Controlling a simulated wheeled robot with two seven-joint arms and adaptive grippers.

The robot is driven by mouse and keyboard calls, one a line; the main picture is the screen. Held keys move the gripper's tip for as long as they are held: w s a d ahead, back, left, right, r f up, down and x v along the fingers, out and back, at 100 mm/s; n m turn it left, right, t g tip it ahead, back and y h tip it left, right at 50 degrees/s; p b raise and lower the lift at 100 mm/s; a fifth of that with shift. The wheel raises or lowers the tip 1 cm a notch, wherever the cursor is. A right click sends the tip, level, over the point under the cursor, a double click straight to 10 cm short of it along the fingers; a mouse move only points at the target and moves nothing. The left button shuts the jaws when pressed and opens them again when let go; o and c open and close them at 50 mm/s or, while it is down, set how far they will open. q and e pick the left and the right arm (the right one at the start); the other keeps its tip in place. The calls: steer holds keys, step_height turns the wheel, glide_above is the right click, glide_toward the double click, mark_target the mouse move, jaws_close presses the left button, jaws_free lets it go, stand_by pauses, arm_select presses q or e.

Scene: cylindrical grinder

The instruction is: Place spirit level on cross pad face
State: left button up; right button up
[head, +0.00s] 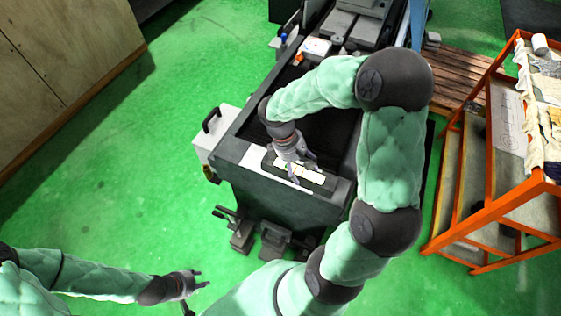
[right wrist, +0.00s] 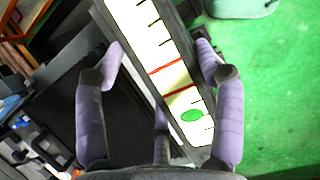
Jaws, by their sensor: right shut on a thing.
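The spirit level (head: 313,176) is a dark bar with a pale, marked strip on top. It is at the near end of the grinder, over the dark end block. In the right wrist view the level (right wrist: 170,70) shows black ticks, two red lines and a green spot. My right gripper (head: 296,165) is over the level with its fingers on both sides, shut on it; its fingers (right wrist: 160,62) also show in the wrist view. I cannot tell whether the level touches the surface below. The cross pad face is not clearly distinguishable. My left gripper (head: 196,280) is open and empty, low over the floor.
The dark grinder (head: 275,202) fills the middle, with pedals or blocks (head: 262,238) at its near foot. An orange shelf rack (head: 490,190) stands to the right, a wooden-sided cabinet (head: 60,75) at upper left. The green floor at left is clear.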

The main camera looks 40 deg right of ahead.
steer(key=shift+s+d+r, duration=0.2)
steer(key=shift+r, duration=0.05)
steer(key=shift+w+d+f, duration=0.1)
steer(key=shift+w, duration=0.05)
steer(key=w+f, duration=0.2)
steer(key=w, duration=0.2)
steer(key=w+d+f, duration=0.1)
steer(key=w+f, duration=0.2)
steer(key=w, duration=0.1)
steer(key=w+d+f, duration=0.1)
steer(key=w+f, duration=0.2)
steer(key=shift+w, duration=0.4)
steer(key=shift+w+d+f, duration=0.15)
steer(key=shift+w+f, duration=0.45)
steer(key=shift+f, duration=0.05)
steer(key=shift+w+f, duration=0.1)
steer(key=shift+f, duration=0.15)
steer(key=shift+w+f, duration=0.1)
steer(key=shift+f, duration=1.4)
steer(key=shift+f, duration=0.15)
